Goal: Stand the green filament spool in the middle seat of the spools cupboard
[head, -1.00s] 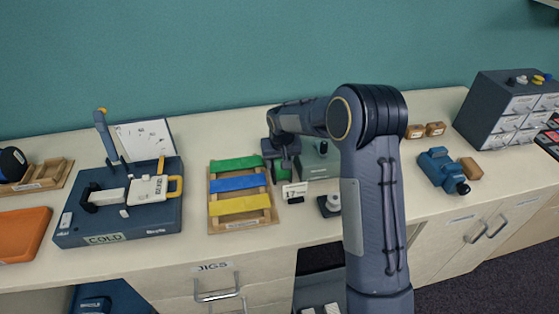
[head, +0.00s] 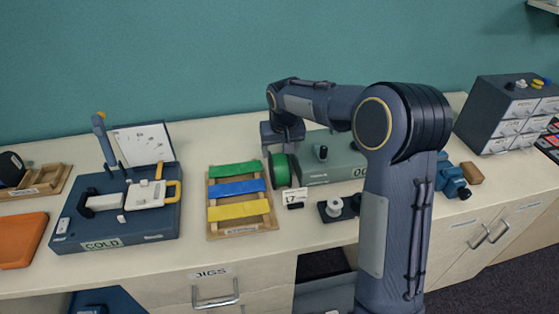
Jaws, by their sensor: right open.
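The green filament spool (head: 281,171) stands on the counter, left of a grey-green box, and its green round face shows. My right gripper (head: 281,154) points down at the spool from above and is open; its dark fingers reach to the spool's upper part. My arm's wrist partly hides the spool, and I cannot tell whether the fingers touch it. No cupboard labelled for spools can be made out. A dark open bay (head: 322,263) shows below the counter front, partly hidden by my right arm. My left gripper is not in view.
A grey-green box (head: 335,165) stands right beside the spool. A small "17" card (head: 295,196) and a black-based stand (head: 336,208) are in front. A rack of green, blue and yellow strips (head: 238,199) lies left. The JIGS drawer (head: 210,287) is below.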

